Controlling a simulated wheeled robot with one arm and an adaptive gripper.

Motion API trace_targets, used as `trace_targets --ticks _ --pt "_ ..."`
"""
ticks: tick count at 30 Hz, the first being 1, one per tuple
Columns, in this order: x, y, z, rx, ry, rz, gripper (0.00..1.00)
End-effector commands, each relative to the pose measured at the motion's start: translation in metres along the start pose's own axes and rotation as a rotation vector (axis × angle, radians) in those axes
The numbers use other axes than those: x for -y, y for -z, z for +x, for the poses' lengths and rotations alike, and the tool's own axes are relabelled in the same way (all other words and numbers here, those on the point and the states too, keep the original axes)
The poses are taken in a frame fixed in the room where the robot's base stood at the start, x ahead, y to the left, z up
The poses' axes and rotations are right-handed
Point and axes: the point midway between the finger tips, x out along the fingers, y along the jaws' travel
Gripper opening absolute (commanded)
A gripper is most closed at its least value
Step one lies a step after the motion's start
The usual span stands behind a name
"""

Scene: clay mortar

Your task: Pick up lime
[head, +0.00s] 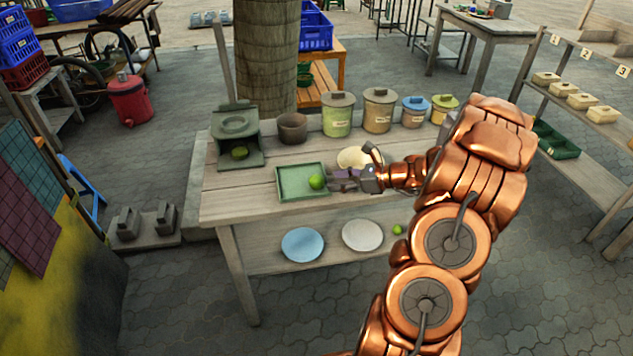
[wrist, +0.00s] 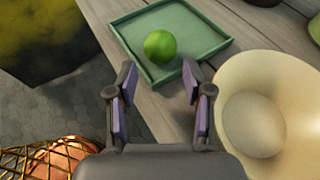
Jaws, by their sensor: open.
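A bright green lime (head: 316,182) lies in the right part of a shallow green tray (head: 290,193) on the wooden table. In the wrist view the lime (wrist: 160,46) sits inside the tray (wrist: 208,28), near the rim closest to me. My gripper (head: 335,180) is just right of the lime in the head view. In the wrist view my gripper (wrist: 158,82) is open and empty, its two fingers apart, with the lime ahead of the gap. Another small green round fruit (head: 398,230) shows on the lower shelf.
A cream bowl (wrist: 275,75) stands close to the right of my gripper. Behind are a brown pot (head: 292,128) and several lidded canisters (head: 338,118). A green press-like stand (head: 236,125) is at the table's left. Blue (head: 303,245) and white (head: 362,235) plates lie below.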

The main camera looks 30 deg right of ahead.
Motion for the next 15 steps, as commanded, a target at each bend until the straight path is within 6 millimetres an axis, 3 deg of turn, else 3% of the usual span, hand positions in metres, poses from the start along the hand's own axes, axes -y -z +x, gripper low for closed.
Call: trace_targets --ticks 15 --pt "-0.001 -0.001 0.058 0.001 -0.003 -0.001 0.51"
